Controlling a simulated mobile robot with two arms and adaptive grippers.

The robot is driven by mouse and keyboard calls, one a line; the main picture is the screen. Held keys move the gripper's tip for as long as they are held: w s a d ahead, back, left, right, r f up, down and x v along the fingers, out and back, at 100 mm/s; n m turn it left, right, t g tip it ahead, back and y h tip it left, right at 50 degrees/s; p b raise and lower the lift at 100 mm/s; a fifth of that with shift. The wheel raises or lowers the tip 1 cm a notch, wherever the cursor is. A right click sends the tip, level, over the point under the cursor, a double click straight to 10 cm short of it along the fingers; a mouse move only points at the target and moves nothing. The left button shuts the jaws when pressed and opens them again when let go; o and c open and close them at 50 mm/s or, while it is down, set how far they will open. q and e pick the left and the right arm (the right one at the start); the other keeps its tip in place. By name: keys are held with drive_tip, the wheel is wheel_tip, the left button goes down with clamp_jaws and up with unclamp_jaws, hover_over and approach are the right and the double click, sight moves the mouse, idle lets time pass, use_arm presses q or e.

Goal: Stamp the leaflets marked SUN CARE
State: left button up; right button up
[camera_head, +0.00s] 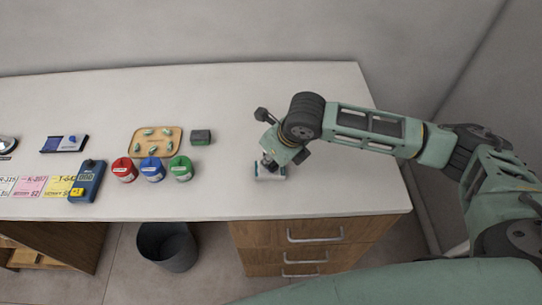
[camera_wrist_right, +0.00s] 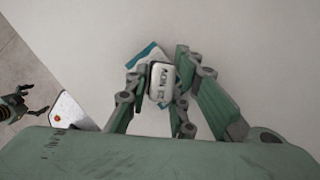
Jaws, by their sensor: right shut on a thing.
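My right gripper (camera_head: 269,162) is low over the front right of the counter. In the right wrist view my right gripper (camera_wrist_right: 160,88) is shut on a small block with a pale, lettered top (camera_wrist_right: 162,80); I cannot read the lettering surely. Beneath it is a white piece with teal edges (camera_wrist_right: 147,54), perhaps a leaflet, which also shows in the head view (camera_head: 272,177). The fingers hide much of it, and I cannot tell whether the block touches it. At the left of the wrist view, my left gripper (camera_wrist_right: 34,100) has its fingers apart and is empty. No SUN CARE marking is readable.
Red (camera_head: 125,170), blue (camera_head: 152,169) and green (camera_head: 181,168) round pots stand in a row. Behind are a tray (camera_head: 177,133) of several small green things and a dark green box (camera_head: 201,137). A blue device (camera_head: 88,181) and coloured cards (camera_head: 30,186) lie left. The right rear counter is clear.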

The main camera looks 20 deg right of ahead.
drive_tip(key=shift+f, duration=0.4)
idle(0.7)
wheel_tip(320, 180, up, 7)
drive_tip(key=p, duration=0.7)
drive_tip(key=shift+r+p, duration=0.1)
drive_tip(key=shift+p, duration=0.3)
idle(0.5)
